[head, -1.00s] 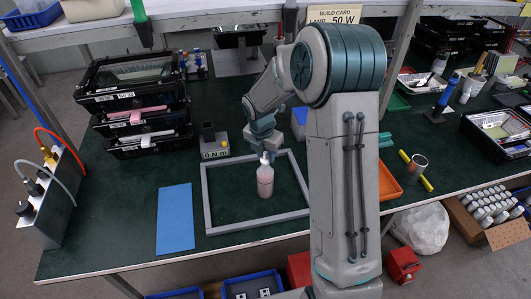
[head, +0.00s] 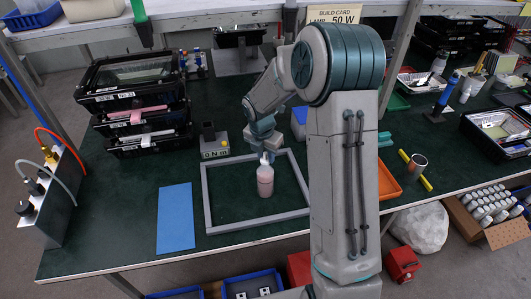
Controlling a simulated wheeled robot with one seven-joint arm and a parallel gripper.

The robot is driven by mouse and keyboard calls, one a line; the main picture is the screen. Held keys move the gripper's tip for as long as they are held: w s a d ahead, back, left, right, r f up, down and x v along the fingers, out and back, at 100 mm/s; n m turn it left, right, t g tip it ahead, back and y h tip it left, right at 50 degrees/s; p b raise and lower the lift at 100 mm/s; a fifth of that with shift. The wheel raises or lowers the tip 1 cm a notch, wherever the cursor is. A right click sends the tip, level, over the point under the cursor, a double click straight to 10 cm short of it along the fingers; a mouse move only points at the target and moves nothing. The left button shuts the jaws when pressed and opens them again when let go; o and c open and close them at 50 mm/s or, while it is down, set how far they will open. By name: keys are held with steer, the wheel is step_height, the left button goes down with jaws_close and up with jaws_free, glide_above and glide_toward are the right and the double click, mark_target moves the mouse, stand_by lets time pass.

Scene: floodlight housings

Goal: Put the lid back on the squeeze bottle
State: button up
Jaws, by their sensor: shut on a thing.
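The squeeze bottle (head: 265,184) stands upright inside the grey frame on the green bench. It is translucent with pinkish contents. A small white lid (head: 265,159) shows at the top of the bottle, directly under my gripper (head: 265,151). My gripper points down over the bottle and is shut on the lid. The fingertips are small here, and I cannot tell whether the lid is fully seated or just touching the bottle's neck.
The grey frame (head: 206,205) lies around the bottle. A blue mat (head: 175,218) lies to its left, with stacked black trays (head: 130,95) behind. A small block marked "0 N m" (head: 215,150) stands behind the frame. An orange tray (head: 389,182) and a cup (head: 418,165) are at right.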

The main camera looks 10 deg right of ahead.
steer(key=o, duration=1.5)
steer(key=shift+r+p, duration=3.1)
steer(key=shift+r, duration=0.45)
jaws_close()
